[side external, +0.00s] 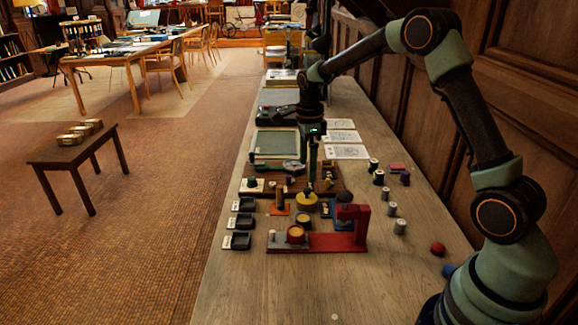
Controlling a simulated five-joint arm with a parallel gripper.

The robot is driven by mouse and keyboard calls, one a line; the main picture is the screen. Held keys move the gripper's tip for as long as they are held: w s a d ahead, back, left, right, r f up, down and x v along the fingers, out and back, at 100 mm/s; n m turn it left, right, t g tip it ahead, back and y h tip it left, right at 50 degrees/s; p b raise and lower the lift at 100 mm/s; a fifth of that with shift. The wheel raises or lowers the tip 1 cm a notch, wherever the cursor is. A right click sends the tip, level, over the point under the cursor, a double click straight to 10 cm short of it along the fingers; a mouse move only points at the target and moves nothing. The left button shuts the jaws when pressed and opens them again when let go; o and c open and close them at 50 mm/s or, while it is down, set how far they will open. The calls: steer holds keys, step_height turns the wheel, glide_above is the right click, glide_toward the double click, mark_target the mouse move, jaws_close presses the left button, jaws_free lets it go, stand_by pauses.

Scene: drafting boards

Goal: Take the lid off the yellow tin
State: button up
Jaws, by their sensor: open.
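A squat round yellow tin (306,203) stands on the bench among small blocks. A small dark shape shows at its top, but I cannot tell whether it is the lid's knob or a fingertip. My gripper (311,184) points straight down over the tin, with its tips at or just above the top. It is open. Its fingers overlap in this view, so the gap between them and any contact with the lid are hidden.
A red stand (334,241) with a red, yellow-topped round piece (296,234) is in front. Black trays (239,222) line the left edge. Spools (399,226), a red ball (438,248) and a blue ball (448,271) lie right. The front bench is mostly clear.

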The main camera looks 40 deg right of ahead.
mark_target(308, 190)
steer(key=f, duration=0.8)
steer(key=shift+s+d+f, duration=0.1)
steer(key=shift+s+f, duration=0.1)
steer(key=shift+f, duration=0.05)
steer(key=c, duration=1.3)
steer(key=shift+r, duration=0.1)
